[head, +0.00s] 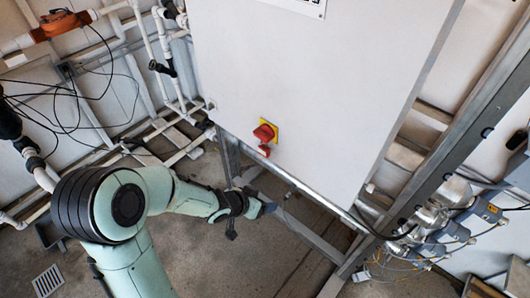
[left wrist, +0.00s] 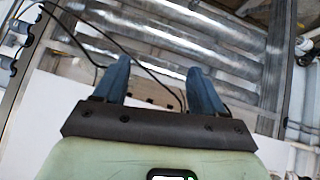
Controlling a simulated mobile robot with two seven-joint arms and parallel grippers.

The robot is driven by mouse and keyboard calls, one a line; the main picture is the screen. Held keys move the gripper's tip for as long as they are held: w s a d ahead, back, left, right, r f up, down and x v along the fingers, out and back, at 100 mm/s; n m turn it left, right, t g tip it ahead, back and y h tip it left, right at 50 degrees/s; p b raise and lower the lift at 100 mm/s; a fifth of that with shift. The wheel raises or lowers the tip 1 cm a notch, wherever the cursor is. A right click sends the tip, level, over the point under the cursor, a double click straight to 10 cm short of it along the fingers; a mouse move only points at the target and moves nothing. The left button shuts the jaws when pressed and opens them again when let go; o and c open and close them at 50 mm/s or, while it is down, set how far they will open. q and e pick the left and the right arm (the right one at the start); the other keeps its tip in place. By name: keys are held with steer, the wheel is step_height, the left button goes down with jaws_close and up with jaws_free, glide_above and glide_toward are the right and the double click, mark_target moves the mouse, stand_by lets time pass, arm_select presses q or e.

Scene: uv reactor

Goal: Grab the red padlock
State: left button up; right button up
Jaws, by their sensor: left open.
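The red padlock (head: 264,150) hangs just below a red rotary switch (head: 264,132) on a yellow plate, on the lower front of the large white cabinet (head: 310,80). My left gripper (head: 262,207) is below the padlock in the head view, near the cabinet's lower edge, apart from the padlock. In the left wrist view its two blue fingers (left wrist: 158,66) stand wide apart with nothing held between them. The padlock does not show in the left wrist view. My right gripper is in neither view.
A grey metal frame (head: 450,150) runs along the cabinet's right side. Silver cylinders with cabled connectors (head: 432,222) are at the right. White pipes (head: 165,60) and black cables (head: 75,95) line the left wall. The cabinet face around the switch is clear.

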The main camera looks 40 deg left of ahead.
arm_select(q)
steer(key=a+r+t, duration=0.2)
steer(key=a+r, duration=0.2)
steer(key=r, duration=0.5)
steer(key=m+t, duration=0.1)
steer(key=t, duration=0.2)
glide_toward(263, 148)
steer(key=shift+y, duration=0.3)
steer(key=b+x, duration=0.7)
steer(key=x, duration=0.1)
steer(key=shift+w+d+f, duration=0.1)
steer(key=shift+w+d, duration=0.1)
steer(key=shift+w, duration=0.1)
steer(key=c, duration=1.2)
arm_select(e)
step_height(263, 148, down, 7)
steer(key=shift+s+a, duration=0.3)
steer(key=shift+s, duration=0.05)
